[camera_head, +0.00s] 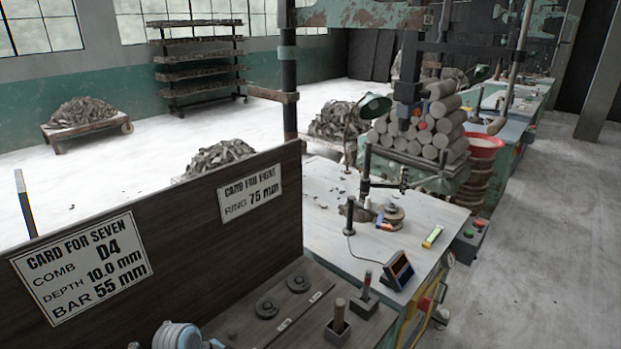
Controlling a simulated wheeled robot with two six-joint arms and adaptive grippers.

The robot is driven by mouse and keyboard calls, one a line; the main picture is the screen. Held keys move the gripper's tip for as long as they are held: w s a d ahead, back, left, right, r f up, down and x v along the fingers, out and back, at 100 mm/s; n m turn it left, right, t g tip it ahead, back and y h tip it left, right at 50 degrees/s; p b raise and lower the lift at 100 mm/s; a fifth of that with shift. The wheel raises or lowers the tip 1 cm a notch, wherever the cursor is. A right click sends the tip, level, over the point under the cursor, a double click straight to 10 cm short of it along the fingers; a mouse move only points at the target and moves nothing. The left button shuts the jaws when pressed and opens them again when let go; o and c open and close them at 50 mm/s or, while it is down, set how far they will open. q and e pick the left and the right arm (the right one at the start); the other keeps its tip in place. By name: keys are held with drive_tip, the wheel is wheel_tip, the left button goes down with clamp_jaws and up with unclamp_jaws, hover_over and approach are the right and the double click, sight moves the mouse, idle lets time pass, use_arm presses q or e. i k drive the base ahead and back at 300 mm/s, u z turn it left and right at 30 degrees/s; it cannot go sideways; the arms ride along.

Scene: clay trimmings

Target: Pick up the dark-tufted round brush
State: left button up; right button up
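I cannot make out a dark-tufted round brush with certainty. On the dark bench at the bottom, a tan-topped round piece (339,314) stands upright in a dark square block. Behind it to the right, a thin dark reddish handle (367,283) stands upright in another dark block. Either piece's lower end is hidden in its block, so no tuft shows. A grey-blue rounded arm part of mine (178,336) shows at the bottom edge. No gripper fingers show in this view.
Two dark toothed discs (266,308) (298,282) and pale label strips (285,325) lie on the bench. A dark upright board (190,220) with two white cards stands behind it. A pale table (330,200) holds a small screen (397,271) and a yellow-green bar (432,237).

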sight(338, 327)
drive_tip(key=k, duration=1.45)
